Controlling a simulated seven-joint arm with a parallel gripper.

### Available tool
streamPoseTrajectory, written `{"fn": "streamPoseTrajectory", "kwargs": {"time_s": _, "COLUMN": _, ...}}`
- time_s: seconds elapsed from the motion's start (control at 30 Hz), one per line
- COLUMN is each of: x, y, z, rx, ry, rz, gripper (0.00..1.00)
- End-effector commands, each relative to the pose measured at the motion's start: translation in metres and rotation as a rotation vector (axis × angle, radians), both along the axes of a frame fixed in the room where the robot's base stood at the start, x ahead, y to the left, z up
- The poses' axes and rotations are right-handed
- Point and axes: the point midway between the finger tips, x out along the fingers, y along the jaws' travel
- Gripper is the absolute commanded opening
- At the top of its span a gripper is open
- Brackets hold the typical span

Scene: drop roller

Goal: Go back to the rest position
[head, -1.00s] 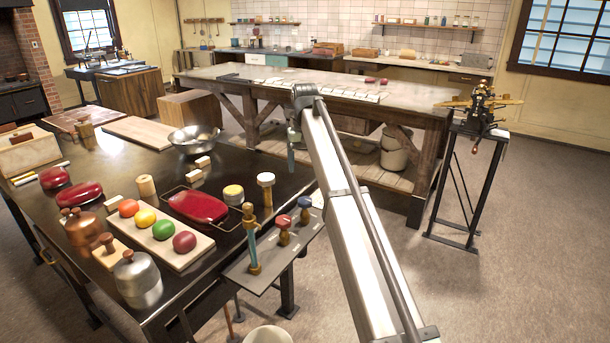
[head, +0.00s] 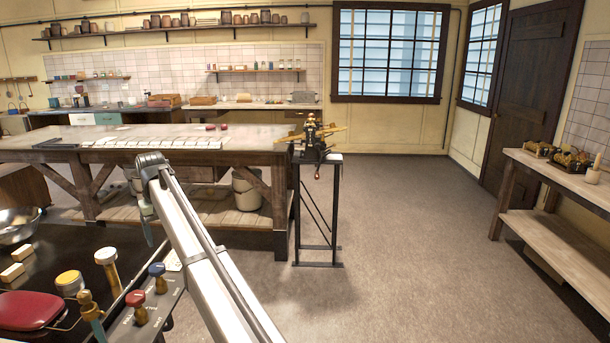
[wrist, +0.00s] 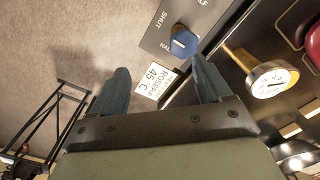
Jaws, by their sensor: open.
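My gripper (wrist: 160,90) is open and empty, its two fingers spread apart in the wrist view. Beyond the fingertips are a blue knob (wrist: 184,42) on a dark panel and a white label (wrist: 153,80) reading 45 C. In the head view my arm reaches up from the bottom, and its end is above the dark table's right side. There the blue knob (head: 157,277) and a red knob (head: 135,305) stand on the panel (head: 167,310), below the end of my arm. My fingers are apart from the knobs, and the fingertips are hard to make out in the head view.
A long wooden bench (head: 240,143) is behind. A black stand (head: 317,215) carries a brass device. The floor (head: 420,220) on the right is clear.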

Motion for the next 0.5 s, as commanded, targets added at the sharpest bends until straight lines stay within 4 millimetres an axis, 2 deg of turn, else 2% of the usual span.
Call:
{"fn": "streamPoseTrajectory", "kwargs": {"time_s": 0.03, "x": 0.003, "y": -0.026, "z": -0.023, "rx": -0.002, "ry": 0.002, "rz": -0.025, "gripper": 0.78}}
{"fn": "streamPoseTrajectory", "kwargs": {"time_s": 0.3, "x": 0.025, "y": -0.150, "z": -0.133, "rx": -0.002, "ry": 0.002, "rz": -0.153, "gripper": 0.78}}
{"fn": "streamPoseTrajectory", "kwargs": {"time_s": 0.5, "x": 0.022, "y": -0.247, "z": -0.209, "rx": -0.001, "ry": 0.001, "rz": -0.254, "gripper": 0.78}}
